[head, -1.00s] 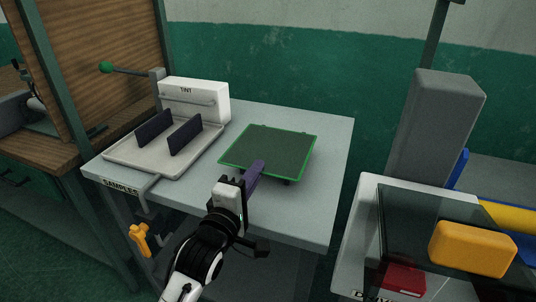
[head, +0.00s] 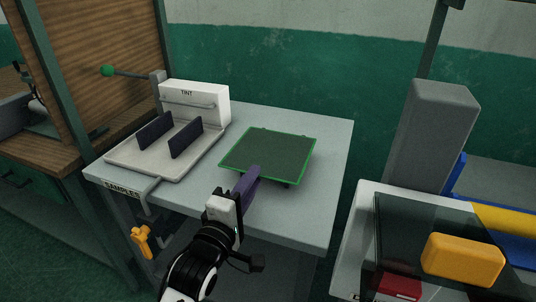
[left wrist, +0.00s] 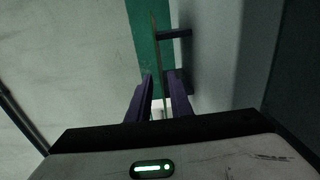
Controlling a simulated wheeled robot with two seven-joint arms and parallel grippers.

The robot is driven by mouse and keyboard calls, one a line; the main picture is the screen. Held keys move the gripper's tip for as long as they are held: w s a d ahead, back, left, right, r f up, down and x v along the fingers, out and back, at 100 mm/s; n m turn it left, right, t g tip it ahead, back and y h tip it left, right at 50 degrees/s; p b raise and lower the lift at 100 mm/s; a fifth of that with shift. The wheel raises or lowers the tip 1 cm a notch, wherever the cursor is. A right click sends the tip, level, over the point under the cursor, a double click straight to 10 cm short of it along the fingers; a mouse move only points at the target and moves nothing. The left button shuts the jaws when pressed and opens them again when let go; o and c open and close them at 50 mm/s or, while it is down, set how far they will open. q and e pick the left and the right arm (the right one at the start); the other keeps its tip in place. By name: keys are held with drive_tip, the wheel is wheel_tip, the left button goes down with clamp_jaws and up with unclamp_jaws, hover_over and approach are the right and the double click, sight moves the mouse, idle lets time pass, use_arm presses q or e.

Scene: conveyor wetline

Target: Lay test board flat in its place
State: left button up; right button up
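The test board (head: 268,154), a dark flat panel with a bright green rim, lies level on the pale table (head: 335,150), raised a little on short dark supports. My left gripper (head: 253,171) is at its front edge, with a purple finger overlapping that edge in the head view. In the left wrist view the board (left wrist: 156,45) shows edge-on as a thin strip, with dark pegs on its right side. The two purple fingers (left wrist: 159,78) stand apart on either side of the strip, with gaps visible. My right gripper is not in view.
A white TINT unit (head: 195,103) with a tray and two dark upright plates (head: 186,138) stands left of the board. An orange clamp handle (head: 141,240) hangs at the table's front. At right are a grey column (head: 440,130), a dark glass panel and a yellow block (head: 463,261).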

use_arm(q)
drive_tip(key=shift+p+v, duration=0.65)
drive_tip(key=shift+v, duration=1)
drive_tip(key=shift+o, duration=0.3)
drive_tip(key=o, duration=0.5)
drive_tip(key=v, duration=1)
drive_tip(key=shift+b, duration=0.45)
